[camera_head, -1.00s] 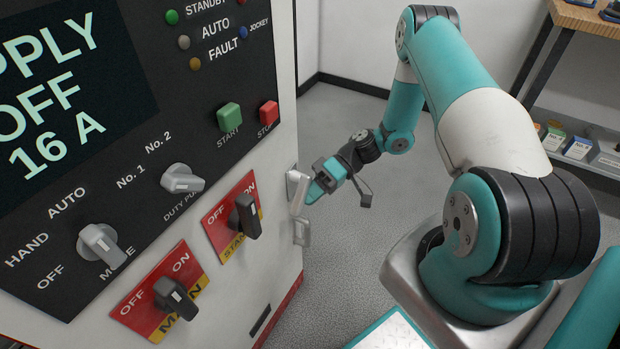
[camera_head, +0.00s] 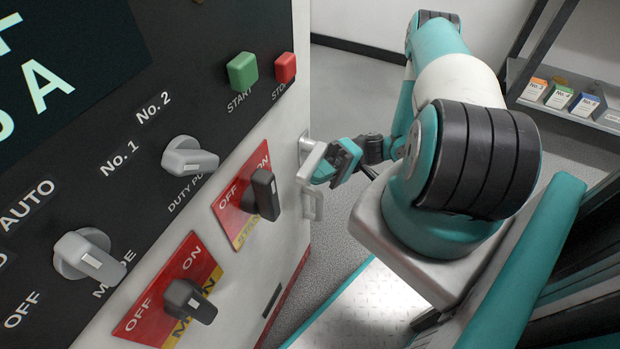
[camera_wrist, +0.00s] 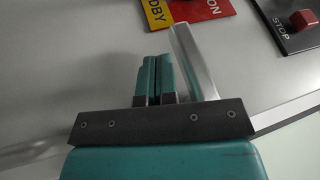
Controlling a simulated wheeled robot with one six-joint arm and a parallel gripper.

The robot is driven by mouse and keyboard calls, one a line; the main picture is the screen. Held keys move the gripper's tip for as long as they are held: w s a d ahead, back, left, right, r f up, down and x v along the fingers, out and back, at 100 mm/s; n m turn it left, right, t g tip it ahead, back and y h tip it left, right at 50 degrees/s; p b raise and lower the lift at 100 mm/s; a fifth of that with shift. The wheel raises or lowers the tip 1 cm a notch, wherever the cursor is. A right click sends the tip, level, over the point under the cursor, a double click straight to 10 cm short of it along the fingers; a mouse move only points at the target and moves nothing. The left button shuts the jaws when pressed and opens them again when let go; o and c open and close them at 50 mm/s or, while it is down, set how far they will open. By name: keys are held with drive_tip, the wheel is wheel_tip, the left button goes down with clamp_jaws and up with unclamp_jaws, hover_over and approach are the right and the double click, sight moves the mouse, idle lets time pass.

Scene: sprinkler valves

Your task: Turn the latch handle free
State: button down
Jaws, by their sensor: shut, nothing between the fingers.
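The latch handle (camera_head: 311,166) is a pale metal lever at the right edge of the control cabinet's front, below the red stop button. It also shows in the wrist view (camera_wrist: 193,62) as a slanted metal bar. My gripper (camera_head: 322,176) is at the handle, on its right side in the head view. In the wrist view my gripper's teal fingers (camera_wrist: 153,78) are together, with nothing between them, and the handle bar stands just to their right. I cannot tell whether the fingers touch the handle.
The cabinet front carries the red-plated standby switch (camera_head: 263,193), the main switch (camera_head: 190,300), the duty pump knob (camera_head: 188,157), the mode knob (camera_head: 88,255), the green start button (camera_head: 242,70) and the stop button (camera_head: 285,67). A shelf with small boxes (camera_head: 560,97) stands at the back right. Grey floor lies between.

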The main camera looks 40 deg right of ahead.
drive_tip(key=shift+a+r+m+y+b, duration=0.15)
drive_tip(key=shift+m+y+b, duration=0.35)
drive_tip(key=shift+b, duration=0.45)
drive_tip(key=shift+r, duration=0.1)
